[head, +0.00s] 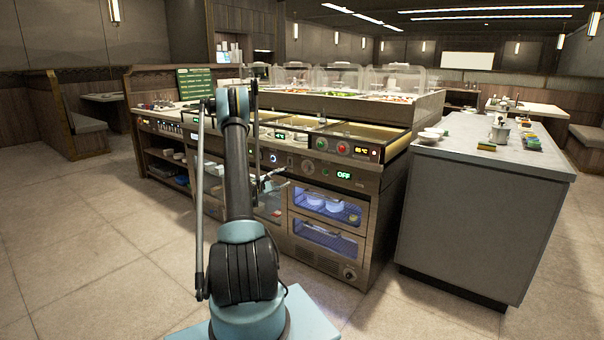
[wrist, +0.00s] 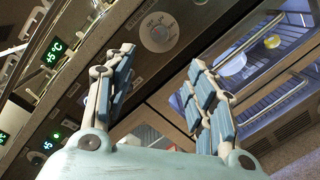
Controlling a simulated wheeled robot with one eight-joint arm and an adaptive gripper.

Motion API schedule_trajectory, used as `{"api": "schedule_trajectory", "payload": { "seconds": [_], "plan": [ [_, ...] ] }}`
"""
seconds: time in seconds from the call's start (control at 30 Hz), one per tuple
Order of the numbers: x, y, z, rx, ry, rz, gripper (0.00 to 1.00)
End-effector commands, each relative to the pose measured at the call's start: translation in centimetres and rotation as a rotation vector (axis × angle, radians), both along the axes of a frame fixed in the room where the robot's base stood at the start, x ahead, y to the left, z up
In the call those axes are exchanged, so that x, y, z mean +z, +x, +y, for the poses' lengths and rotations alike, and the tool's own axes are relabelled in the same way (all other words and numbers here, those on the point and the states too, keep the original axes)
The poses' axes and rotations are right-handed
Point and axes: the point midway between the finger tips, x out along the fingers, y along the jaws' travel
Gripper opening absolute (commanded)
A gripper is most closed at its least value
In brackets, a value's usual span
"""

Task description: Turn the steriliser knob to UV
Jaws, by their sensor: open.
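The steriliser (head: 366,222) is a metal cabinet with two glazed, blue-lit drawers or doors. Its panel display (head: 343,175) reads OFF in green. A round dial with a knob (head: 308,166) sits left of that display. In the wrist view a round, marked dial (wrist: 159,32) shows on the panel beyond the fingertips; its setting is too small to read. My gripper (head: 270,184) is in front of the counter, partly hidden by my arm. In the wrist view my gripper (wrist: 161,58) is open and empty, its fingers apart from the dial.
The counter with glass-covered food wells (head: 330,82) stands behind the panel. Green temperature displays (wrist: 54,52) show at left in the wrist view. Another knob (head: 349,273) is low on the cabinet. A grey island (head: 480,220) stands at right. Floor (head: 110,230) at left is clear.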

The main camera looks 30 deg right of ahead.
Motion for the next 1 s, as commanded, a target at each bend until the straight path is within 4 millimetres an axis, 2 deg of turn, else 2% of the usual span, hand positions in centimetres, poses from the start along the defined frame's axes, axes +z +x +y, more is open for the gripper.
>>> {"api": "schedule_trajectory", "payload": {
  "seconds": [0.17, 0.8, 1.0],
  "plan": [
    [0.0, 0.5, -1.8, -0.002, 0.0, 0.0, 0.5],
    [0.0, 3.8, -12.5, -0.001, 0.001, -0.001, 0.5],
    [0.0, 4.6, -15.0, -0.001, 0.001, -0.001, 0.5]
  ]
}}
